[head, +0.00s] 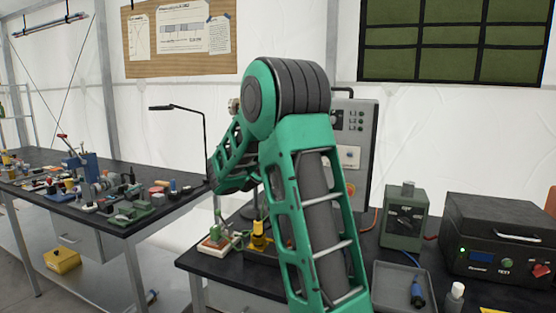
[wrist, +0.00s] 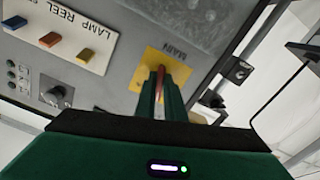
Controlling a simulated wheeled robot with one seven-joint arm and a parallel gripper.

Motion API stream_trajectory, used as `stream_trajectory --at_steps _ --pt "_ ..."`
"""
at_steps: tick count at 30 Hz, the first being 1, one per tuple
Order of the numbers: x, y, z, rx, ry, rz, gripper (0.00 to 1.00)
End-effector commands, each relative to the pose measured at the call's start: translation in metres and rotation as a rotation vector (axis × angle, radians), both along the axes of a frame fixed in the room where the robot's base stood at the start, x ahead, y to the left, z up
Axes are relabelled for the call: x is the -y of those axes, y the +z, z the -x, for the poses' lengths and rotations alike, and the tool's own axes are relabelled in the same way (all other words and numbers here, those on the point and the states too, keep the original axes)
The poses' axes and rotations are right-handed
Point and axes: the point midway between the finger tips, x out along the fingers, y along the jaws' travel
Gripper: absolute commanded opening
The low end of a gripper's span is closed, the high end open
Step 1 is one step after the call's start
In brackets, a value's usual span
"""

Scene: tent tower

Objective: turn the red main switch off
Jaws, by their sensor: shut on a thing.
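The red main switch (wrist: 160,84) is a narrow red handle on a yellow plate (wrist: 171,62) marked MAIN, seen in the wrist view. My gripper (wrist: 163,92) is shut on it, with one green finger on each side. The fingers hide much of the handle, so its exact angle is hard to tell. The plate sits on a grey control panel (wrist: 118,75). In the head view the grey panel (head: 366,150) stands behind my arm, which hides my gripper and the switch handle.
A white strip marked LAMP REEL (wrist: 65,30) with coloured rockers and a black knob (wrist: 57,96) are beside the switch. In the head view, a green box (head: 404,218), a black unit (head: 495,240) and a grey tray (head: 392,283) are on the bench to the right.

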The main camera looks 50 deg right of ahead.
Motion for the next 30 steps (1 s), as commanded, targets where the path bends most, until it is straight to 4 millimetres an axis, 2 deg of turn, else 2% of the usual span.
stream_trajectory --at_steps 15,30 --pt "-0.0023 0.0037 -0.0024 -0.339 0.01 0.146 0.0" --pt "-0.0031 0.004 -0.0033 -0.424 0.013 0.184 0.0"
